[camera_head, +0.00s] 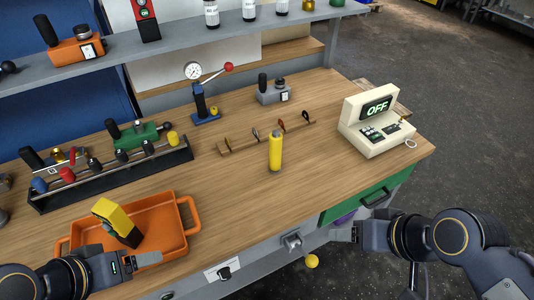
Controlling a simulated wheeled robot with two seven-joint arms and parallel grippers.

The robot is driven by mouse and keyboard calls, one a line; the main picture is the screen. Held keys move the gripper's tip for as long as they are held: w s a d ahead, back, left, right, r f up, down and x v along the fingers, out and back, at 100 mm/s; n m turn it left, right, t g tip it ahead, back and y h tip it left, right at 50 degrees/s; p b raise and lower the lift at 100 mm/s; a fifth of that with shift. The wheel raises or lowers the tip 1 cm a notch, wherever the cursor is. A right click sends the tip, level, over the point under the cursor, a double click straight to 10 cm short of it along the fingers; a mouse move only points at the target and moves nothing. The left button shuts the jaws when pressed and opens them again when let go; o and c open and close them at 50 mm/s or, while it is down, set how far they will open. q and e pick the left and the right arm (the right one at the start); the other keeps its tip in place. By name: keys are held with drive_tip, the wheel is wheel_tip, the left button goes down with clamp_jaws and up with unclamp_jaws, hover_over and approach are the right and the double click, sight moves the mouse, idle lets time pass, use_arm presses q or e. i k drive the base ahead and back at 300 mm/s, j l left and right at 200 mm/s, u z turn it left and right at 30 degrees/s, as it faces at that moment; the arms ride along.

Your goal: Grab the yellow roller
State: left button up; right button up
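A yellow roller (275,153), a slim cylinder with a grey top, stands upright on the wooden workbench near the middle of the view. My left gripper (148,259) is at the lower left, over the front edge of the orange tray and well apart from the roller. My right gripper (343,233) is at the lower right, off the bench's front edge, also apart from the roller. Nothing shows between the fingers of either gripper, but their opening is hidden by the angle.
The orange tray (187,203) holds a yellow-and-black block (118,223). A dark rack (110,172) of tools is at left. A low wooden holder (240,148) lies just behind the roller. A cream box reading OFF (376,120) stands at right. The bench in front of the roller is clear.

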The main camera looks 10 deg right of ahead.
sight(275, 137)
drive_tip(key=z, duration=0.35)
drive_tip(key=l+u, duration=0.15)
drive_tip(key=u, duration=0.9)
drive_tip(key=l+u, duration=0.45)
drive_tip(key=k+l+u, duration=0.1)
drive_tip(key=l+u, duration=0.4)
drive_tip(key=k+l, duration=0.15)
drive_tip(key=l, duration=0.25)
drive_tip(key=k+l+u, duration=0.1)
drive_tip(key=l, duration=0.25)
drive_tip(key=k+l, duration=0.15)
drive_tip(key=l, duration=0.25)
